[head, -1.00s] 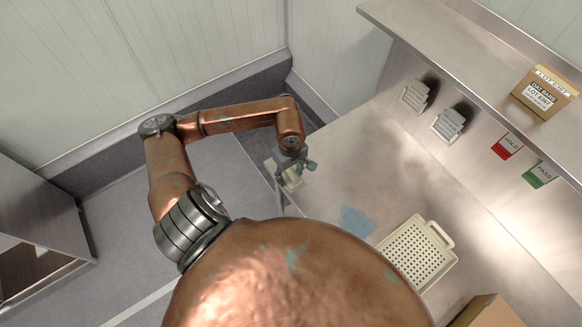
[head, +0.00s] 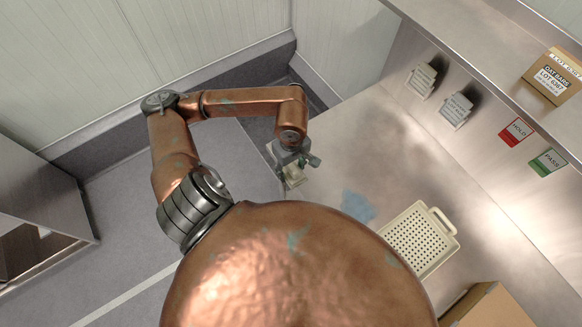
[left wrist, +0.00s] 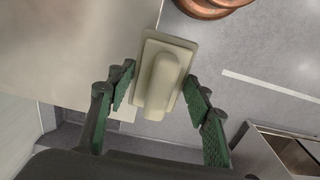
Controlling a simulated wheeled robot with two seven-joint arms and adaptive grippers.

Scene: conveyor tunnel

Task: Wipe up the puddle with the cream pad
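The cream pad (head: 294,177) is a small block with a raised grip, beside the left edge of the steel counter in the head view. My left gripper (head: 299,162) is on it from above. In the left wrist view the pad (left wrist: 165,83) sits between my green fingers (left wrist: 158,88), which close in on its two sides. There it overlaps the counter edge, with floor behind most of it. The blue puddle (head: 358,206) lies on the counter, right of the pad and apart from it. My right gripper is not in view.
A cream perforated tray (head: 446,250) stands right of the puddle. A cardboard box (head: 490,307) is at the bottom right. A shelf (head: 470,55) with a carton (head: 552,77) overhangs the counter's back. The counter between pad and puddle is clear.

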